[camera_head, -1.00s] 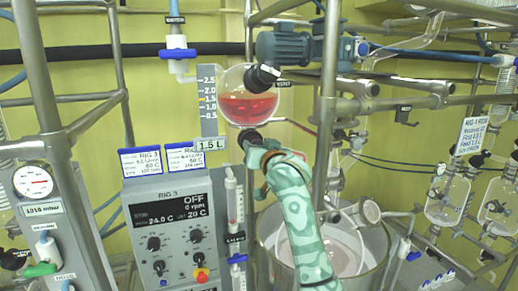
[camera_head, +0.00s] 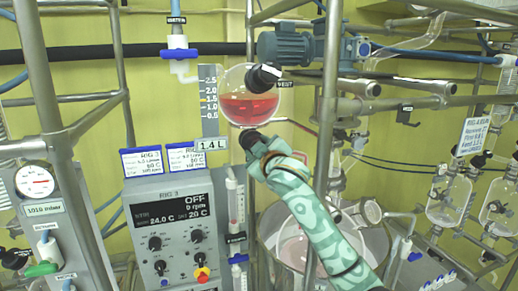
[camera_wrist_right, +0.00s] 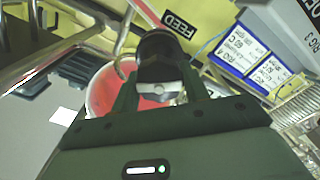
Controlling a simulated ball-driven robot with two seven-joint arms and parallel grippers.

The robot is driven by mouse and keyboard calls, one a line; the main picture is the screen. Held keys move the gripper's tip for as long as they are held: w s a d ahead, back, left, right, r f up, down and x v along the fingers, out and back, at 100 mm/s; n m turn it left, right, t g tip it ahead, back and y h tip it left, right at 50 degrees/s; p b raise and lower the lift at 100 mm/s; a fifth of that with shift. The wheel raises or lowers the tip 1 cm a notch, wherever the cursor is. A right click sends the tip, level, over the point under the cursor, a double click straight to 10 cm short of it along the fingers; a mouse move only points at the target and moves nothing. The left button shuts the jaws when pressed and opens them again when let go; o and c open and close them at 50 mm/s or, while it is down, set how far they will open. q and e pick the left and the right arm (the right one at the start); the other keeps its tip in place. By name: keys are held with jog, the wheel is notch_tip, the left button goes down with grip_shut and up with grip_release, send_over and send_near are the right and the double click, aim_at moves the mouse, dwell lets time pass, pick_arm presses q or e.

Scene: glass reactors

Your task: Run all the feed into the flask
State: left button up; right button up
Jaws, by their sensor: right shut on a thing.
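A round glass feed vessel (camera_head: 248,79) holds red liquid beside a level scale (camera_head: 209,102). The display under the scale reads 1.4 L. My right gripper (camera_head: 252,141) is at the black valve knob (camera_head: 246,136) just below the vessel. In the wrist view the gripper (camera_wrist_right: 162,85) is shut on the knob (camera_wrist_right: 158,50), with a FEED label (camera_wrist_right: 182,19) beside it. A large round vessel (camera_head: 374,240) stands low behind my right arm, which hides part of it; I cannot tell the flask inside it clearly. My left gripper is out of view.
The RIG 3 control box (camera_head: 172,235) reads OFF, 24.0 C and 20 C. A steel upright (camera_head: 328,110) stands just right of the feed vessel. A pressure gauge (camera_head: 35,181) is at left; other glass flasks (camera_head: 447,200) hang at right.

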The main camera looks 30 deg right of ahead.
jog(key=n, duration=0.7)
jog(key=shift+r, duration=0.2)
jog(key=n, duration=0.6)
jog(key=shift+f+n, duration=0.1)
jog(key=shift+n, duration=0.2)
jog(key=n, duration=0.4)
jog(key=shift+d+f+n, duration=0.1)
jog(key=shift+n, duration=2.6)
jog(key=shift+f, duration=0.1)
jog(key=o, duration=1)
jog(key=shift+w+f, duration=0.15)
